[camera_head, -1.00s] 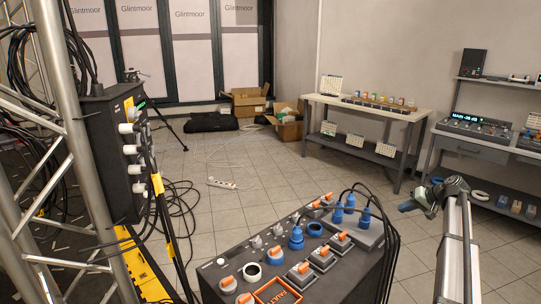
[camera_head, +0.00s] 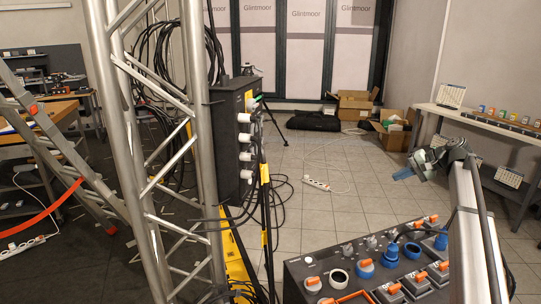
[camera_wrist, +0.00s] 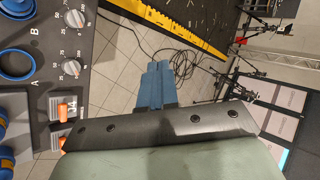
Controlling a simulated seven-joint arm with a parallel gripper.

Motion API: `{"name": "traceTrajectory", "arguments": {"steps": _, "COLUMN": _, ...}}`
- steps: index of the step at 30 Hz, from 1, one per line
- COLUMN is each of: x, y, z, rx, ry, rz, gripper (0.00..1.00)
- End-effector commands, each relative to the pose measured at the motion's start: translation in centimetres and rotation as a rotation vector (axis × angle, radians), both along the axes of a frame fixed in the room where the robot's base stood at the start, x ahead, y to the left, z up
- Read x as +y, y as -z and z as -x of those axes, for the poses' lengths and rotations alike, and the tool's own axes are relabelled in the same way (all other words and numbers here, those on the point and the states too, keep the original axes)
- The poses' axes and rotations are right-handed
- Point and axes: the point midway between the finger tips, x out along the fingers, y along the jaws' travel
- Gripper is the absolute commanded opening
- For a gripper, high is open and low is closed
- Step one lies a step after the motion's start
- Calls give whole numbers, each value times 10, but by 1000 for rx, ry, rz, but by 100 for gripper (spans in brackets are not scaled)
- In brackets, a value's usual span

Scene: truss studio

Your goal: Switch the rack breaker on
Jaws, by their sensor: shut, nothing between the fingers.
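A dark rack box (camera_head: 318,262) with a sloped top panel stands at the bottom right of the head view. Its panel carries orange switch levers (camera_head: 421,276), blue round sockets (camera_head: 412,251) and several small knobs. I cannot tell which lever is the rack breaker. In the wrist view part of a panel with dials (camera_wrist: 74,19), the letters A and B and an orange lever (camera_wrist: 62,113) shows at the left. My gripper (camera_head: 402,174) is above and beyond the box, apart from it. Its blue fingers (camera_wrist: 156,84) are together and empty, over the floor.
A metal truss (camera_head: 160,150) with cables and a dark box of white plugs (camera_head: 236,142) stands left of the rack box. A power strip (camera_head: 316,184) lies on the tiles. Cardboard boxes (camera_head: 355,107) and a bench (camera_head: 480,122) are behind. Open floor lies between.

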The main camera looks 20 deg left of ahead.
Motion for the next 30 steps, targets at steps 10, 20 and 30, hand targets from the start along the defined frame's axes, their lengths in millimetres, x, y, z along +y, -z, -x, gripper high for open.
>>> {"name": "traceTrajectory", "arguments": {"steps": 10, "x": 151, "y": -47, "z": 19, "rx": 45, "ry": -128, "rz": 17, "gripper": 0}}
{"name": "traceTrajectory", "arguments": {"steps": 20, "x": 281, "y": -88, "z": 58, "rx": 26, "ry": -266, "rz": 69, "gripper": 0}}
{"name": "traceTrajectory", "arguments": {"steps": 30, "x": 361, "y": -114, "z": 94, "rx": 3, "ry": -354, "rz": 103, "gripper": 0}}
